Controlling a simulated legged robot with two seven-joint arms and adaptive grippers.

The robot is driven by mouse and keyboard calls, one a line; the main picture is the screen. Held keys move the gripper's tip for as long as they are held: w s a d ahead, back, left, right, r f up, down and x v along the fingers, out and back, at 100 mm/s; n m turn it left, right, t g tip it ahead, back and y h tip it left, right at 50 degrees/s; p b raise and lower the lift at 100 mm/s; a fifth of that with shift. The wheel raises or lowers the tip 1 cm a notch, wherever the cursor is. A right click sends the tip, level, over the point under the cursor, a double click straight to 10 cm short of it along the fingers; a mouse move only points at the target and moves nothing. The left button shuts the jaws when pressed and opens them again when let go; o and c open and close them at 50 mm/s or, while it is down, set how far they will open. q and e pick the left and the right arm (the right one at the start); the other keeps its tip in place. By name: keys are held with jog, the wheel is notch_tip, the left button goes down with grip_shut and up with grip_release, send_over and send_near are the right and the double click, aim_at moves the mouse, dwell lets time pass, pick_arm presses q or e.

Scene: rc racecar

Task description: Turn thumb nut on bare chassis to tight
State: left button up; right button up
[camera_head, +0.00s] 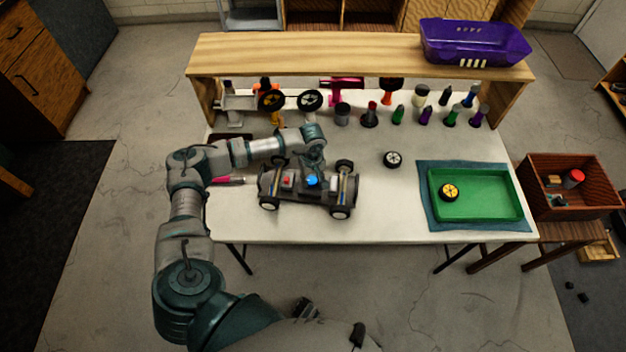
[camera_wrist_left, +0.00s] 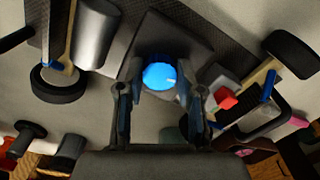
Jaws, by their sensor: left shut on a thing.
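The bare chassis (camera_head: 335,194) is a dark car frame with wheels at its corners, standing on the white worktable (camera_head: 390,215) left of centre. The thumb nut (camera_head: 312,180) is a round, bright blue knob on top of the chassis. In the left wrist view the thumb nut (camera_wrist_left: 160,75) sits between the two fingertips. My left gripper (camera_wrist_left: 161,88) is shut on it from above. In the head view my left gripper (camera_head: 314,170) partly covers the chassis. My right gripper is in neither view.
A loose wheel (camera_head: 393,159) lies right of the chassis. A green tray (camera_head: 475,213) with a yellow-hubbed wheel (camera_head: 449,192) is further right. Several tools and bottles stand under the wooden shelf (camera_head: 350,55), which holds a purple bin (camera_head: 475,42). Table between chassis and tray is mostly clear.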

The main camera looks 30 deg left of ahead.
aim_at(312, 180)
pick_arm(q)
jog(key=shift+m+b, duration=0.6)
jog(key=shift+m, duration=0.7)
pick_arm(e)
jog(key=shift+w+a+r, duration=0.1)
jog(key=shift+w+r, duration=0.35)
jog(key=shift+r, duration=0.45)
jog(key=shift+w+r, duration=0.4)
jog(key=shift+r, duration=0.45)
pick_arm(q)
jog(key=o, duration=1.2)
jog(key=shift+c, duration=0.2)
notch_tip(312, 180, up, 12)
jog(key=shift+w+f, duration=0.1)
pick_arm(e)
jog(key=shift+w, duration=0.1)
